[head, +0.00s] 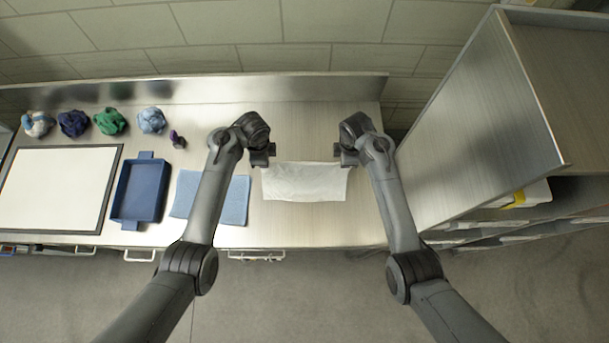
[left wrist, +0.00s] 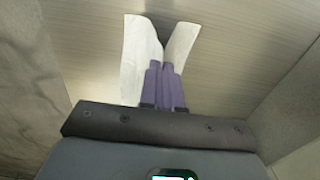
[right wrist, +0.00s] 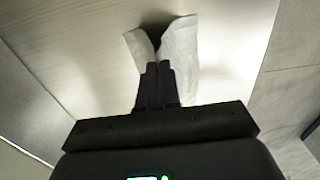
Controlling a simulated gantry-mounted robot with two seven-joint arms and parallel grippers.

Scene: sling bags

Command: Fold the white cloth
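The white cloth (head: 305,183) is a wide, short rectangle at the middle right of the table in the head view, slightly wrinkled. My left gripper (head: 268,160) is at its far left corner and my right gripper (head: 343,161) at its far right corner. In the left wrist view the fingers (left wrist: 160,66) are together, with the cloth (left wrist: 138,50) creased in a V at their tips. In the right wrist view the fingers (right wrist: 157,68) are also together, with the cloth (right wrist: 180,58) gathered around the tips. Both grippers look shut on it. The pinched fabric itself is hidden.
A folded blue cloth (head: 235,202) lies left of the white cloth, partly behind my left arm. Farther left are a blue tray (head: 122,215), a dark-framed white board (head: 55,190) and several crumpled cloths (head: 110,121). A grey shelf unit (head: 480,125) stands close on the right.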

